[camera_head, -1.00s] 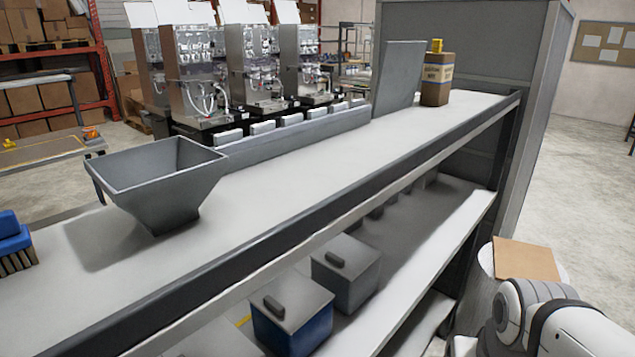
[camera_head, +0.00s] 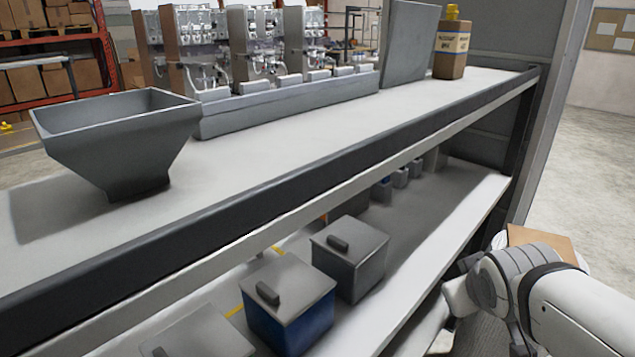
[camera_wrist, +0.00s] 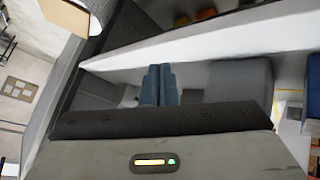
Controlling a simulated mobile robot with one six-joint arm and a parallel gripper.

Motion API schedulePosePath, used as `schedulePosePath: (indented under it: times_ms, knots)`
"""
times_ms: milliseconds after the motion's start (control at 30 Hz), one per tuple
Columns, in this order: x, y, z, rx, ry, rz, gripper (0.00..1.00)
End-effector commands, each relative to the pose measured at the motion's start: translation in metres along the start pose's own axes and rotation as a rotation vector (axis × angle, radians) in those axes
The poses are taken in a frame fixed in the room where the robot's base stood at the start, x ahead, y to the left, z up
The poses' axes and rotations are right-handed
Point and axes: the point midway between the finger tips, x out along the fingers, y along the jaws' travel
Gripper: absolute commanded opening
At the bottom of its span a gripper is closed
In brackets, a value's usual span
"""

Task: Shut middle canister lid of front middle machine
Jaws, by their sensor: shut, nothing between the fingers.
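Several dispensing machines with silvery fronts stand in a row behind the counter in the head view. The middle one of those visible (camera_head: 252,45) has its top cut off by the frame edge, so its canister lids are out of view. I cannot tell for sure which machine is the front middle one. My gripper (camera_wrist: 160,72) shows in the wrist view with its two bluish fingers together and nothing between them. It points toward the shelving and is far from the machines. In the head view my arm is at the lower right.
A long counter (camera_head: 330,125) lies between me and the machines. A grey hopper (camera_head: 115,135) and a carton (camera_head: 451,55) stand on it. A lower shelf holds lidded bins, including a blue one (camera_head: 290,305). A grey panel wall (camera_head: 560,110) rises at right; floor beyond is clear.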

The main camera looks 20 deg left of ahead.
Motion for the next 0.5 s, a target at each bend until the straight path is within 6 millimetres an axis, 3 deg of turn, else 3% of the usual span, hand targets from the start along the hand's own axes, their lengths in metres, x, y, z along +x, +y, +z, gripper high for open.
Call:
schedulePosePath:
  times_ms: [33, 167, 300, 400, 500]
  knots:
    - [0.02, -0.012, -0.018, -0.126, 0.123, 0.025, 0.0]
    - [0.023, -0.04, -0.085, -0.437, 0.452, 0.1, 0.0]
    - [0.002, -0.087, -0.143, -0.739, 0.809, 0.207, 0.0]
    - [-0.023, -0.126, -0.167, -0.912, 1.042, 0.265, 0.0]
    - [-0.047, -0.158, -0.178, -1.031, 1.228, 0.316, 0.0]
